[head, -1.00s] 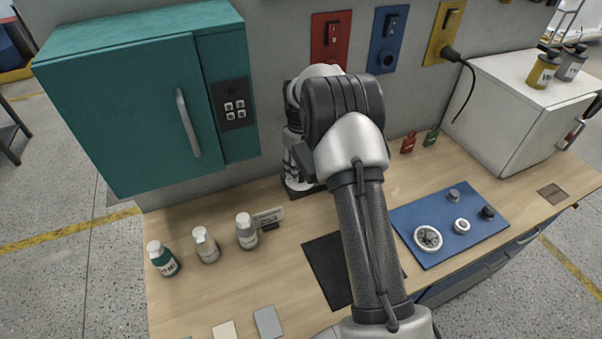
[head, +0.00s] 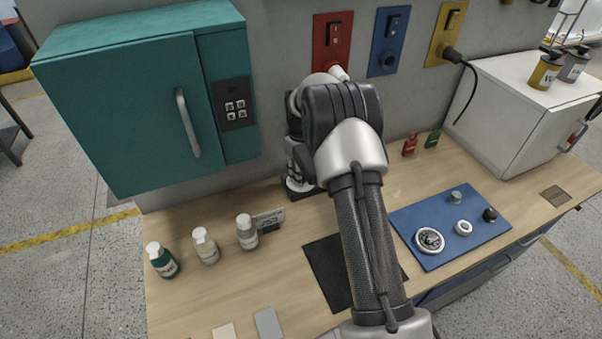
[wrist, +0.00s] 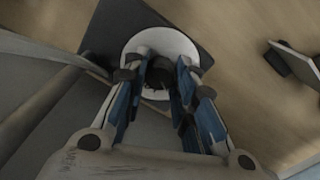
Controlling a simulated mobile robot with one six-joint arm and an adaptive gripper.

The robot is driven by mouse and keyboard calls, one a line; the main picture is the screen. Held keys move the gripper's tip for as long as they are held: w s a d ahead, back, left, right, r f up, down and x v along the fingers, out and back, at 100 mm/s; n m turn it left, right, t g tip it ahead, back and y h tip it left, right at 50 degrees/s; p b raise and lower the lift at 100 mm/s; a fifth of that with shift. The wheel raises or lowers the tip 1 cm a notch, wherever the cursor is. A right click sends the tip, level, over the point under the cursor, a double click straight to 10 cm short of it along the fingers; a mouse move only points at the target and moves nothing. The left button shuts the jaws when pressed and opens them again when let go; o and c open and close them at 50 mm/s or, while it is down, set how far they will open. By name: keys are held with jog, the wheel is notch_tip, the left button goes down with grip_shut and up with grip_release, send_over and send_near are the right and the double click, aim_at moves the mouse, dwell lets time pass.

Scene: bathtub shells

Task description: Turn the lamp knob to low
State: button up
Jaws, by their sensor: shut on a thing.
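In the wrist view a round white disc (wrist: 160,42) sits on a dark base plate (wrist: 108,32), with a dark knob (wrist: 159,72) at its middle. I take this for the lamp knob; no setting mark can be read. My gripper (wrist: 157,84) has its blue-padded fingers on both sides of the knob, shut on it. In the head view the dark base (head: 312,194) and part of the white disc (head: 299,186) show on the bench near the wall. My arm hides most of the gripper and the knob there.
A blue mat (head: 408,218) with a gauge and small round parts lies to the right. Several bottles (head: 247,232) and a small sign (head: 269,217) stand to the left. A teal cabinet (head: 120,110) hangs at the left; a white box (head: 500,110) stands at the right.

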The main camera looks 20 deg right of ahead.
jog(key=c, duration=0.3)
jog(key=shift+m, duration=0.4)
jog(key=m+p, duration=0.1)
jog(key=m, duration=0.2)
jog(key=shift+m+p, duration=0.3)
jog(key=shift+m, duration=0.1)
jog(key=m, duration=0.3)
jog(key=shift+m+p, duration=0.3)
jog(key=shift+m, duration=1.7)
jog(key=o, duration=1.1)
jog(key=shift+c, duration=0.2)
